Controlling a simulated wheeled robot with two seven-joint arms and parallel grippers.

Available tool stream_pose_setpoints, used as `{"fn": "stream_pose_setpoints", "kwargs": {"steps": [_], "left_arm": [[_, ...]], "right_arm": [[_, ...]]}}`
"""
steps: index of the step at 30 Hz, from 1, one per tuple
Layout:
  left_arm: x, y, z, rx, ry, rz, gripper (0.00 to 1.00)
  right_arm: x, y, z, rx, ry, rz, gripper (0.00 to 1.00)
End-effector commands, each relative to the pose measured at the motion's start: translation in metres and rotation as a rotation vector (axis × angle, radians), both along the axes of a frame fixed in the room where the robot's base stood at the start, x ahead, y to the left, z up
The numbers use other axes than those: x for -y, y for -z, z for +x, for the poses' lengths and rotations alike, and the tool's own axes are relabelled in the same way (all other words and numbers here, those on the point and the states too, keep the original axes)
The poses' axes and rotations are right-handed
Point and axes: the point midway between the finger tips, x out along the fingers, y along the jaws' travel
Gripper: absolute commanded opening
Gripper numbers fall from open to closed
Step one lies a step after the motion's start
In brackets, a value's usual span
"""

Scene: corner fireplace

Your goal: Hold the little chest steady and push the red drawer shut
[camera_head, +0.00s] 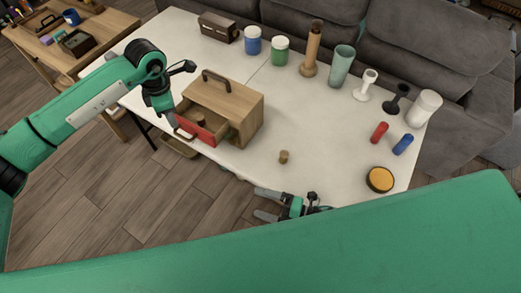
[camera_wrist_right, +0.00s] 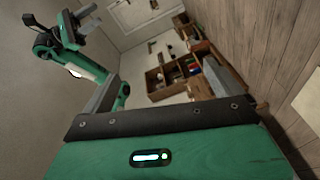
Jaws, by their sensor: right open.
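The little wooden chest (camera_head: 237,108) stands on the white table with a dark handle on top. Its red drawer (camera_head: 208,134) sticks out of the front toward the lower left, open, with a small brown thing (camera_head: 201,119) inside. My left gripper (camera_head: 172,122) points down just by the drawer's front and handle. I cannot tell whether it touches them, nor whether its fingers are apart. My right gripper (camera_head: 263,204) is open and empty at the table's front edge, apart from the chest.
A small cork-like piece (camera_head: 283,157) lies on the table right of the chest. A round yellow-topped tin (camera_head: 380,179), red cylinder (camera_head: 379,132) and blue cylinder (camera_head: 403,144) lie further right. Jars and vases, including a blue jar (camera_head: 253,41), line the back edge.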

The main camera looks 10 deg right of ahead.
Motion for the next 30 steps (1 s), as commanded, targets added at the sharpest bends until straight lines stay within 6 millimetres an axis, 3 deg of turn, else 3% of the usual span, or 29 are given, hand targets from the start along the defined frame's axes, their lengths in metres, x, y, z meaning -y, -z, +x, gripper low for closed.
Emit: {"fn": "stream_pose_setpoints", "kwargs": {"steps": [1,3,6,9,17,30], "left_arm": [[0.000,0.000,0.000,0.000,0.000,0.000,0.36],[0.000,0.000,0.000,0.000,0.000,0.000,0.36],[0.000,0.000,0.000,0.000,0.000,0.000,0.36],[0.000,0.000,0.000,0.000,0.000,0.000,0.36],[0.000,0.000,0.000,0.000,0.000,0.000,0.36],[0.000,0.000,0.000,0.000,0.000,0.000,0.36]], "right_arm": [[0.002,-0.004,0.030,0.049,0.036,-0.016,0.96],[0.007,-0.007,0.065,0.103,0.082,-0.043,0.96],[0.013,-0.014,0.107,0.163,0.140,-0.074,0.96],[0.019,-0.019,0.136,0.203,0.183,-0.095,0.96],[0.018,-0.025,0.166,0.239,0.221,-0.113,0.96],[-0.039,-0.026,0.222,0.237,0.221,-0.111,0.96]]}}
